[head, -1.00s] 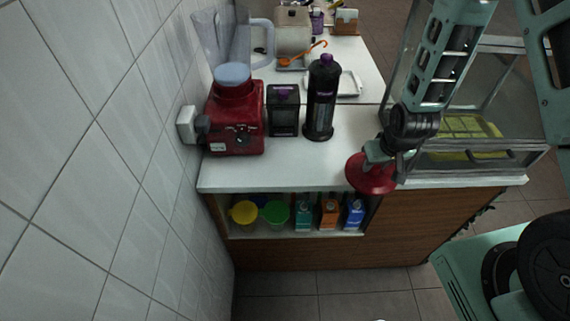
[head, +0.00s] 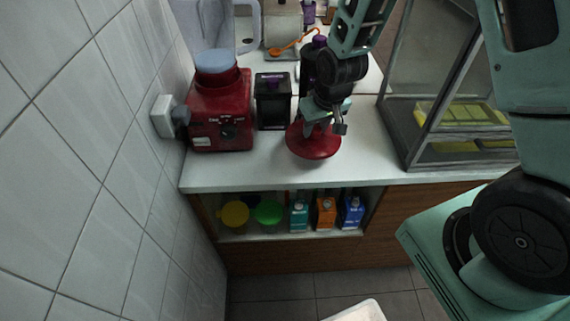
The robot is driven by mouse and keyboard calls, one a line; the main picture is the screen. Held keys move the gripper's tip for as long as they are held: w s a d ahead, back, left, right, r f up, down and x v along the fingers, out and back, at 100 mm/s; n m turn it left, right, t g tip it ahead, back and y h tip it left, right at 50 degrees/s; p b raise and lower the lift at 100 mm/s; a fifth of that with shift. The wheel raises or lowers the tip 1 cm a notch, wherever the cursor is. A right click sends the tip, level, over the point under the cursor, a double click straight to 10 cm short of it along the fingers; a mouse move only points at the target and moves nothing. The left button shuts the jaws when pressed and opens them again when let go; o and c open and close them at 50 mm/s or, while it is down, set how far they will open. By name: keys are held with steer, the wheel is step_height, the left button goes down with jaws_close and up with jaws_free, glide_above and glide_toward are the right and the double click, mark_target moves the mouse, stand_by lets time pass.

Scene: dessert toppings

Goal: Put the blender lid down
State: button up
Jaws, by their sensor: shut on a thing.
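The red blender lid (head: 313,145) is a round disc in the middle of the head view, over the white counter (head: 235,176). My gripper (head: 325,122) is shut on the top of the lid from above. The lid looks roughly level; I cannot tell whether it touches the counter. The red blender base (head: 221,112) stands to the left, by the tiled wall. A clear jug with a handle (head: 246,28) stands behind the base.
A black box (head: 272,103) stands between the blender base and my gripper. A dark bottle with a purple cap (head: 309,62) is partly hidden behind my arm. A glass case (head: 440,110) stands at right. The counter's front strip is clear, above a shelf with several tubs and cartons.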

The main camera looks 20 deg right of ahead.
mark_target(290, 141)
steer(key=shift+n, duration=0.3)
steer(key=a+b, duration=0.1)
steer(key=w+a+r+b, duration=0.1)
steer(key=b, duration=0.1)
steer(key=a+b, duration=0.2)
steer(key=shift+w+r, duration=0.3)
steer(key=a+r+b, duration=0.2)
steer(key=b, duration=0.1)
steer(key=shift+s+a+r, duration=0.15)
steer(key=shift+a+r, duration=0.1)
steer(key=shift+r, duration=0.05)
steer(key=shift+a+r, duration=0.15)
steer(key=shift+r, duration=0.05)
step_height(290, 141, down, 10)
steer(key=shift+r, duration=0.25)
steer(key=shift+s, duration=0.1)
steer(key=o, duration=1.1)
steer(key=shift+f, duration=0.1)
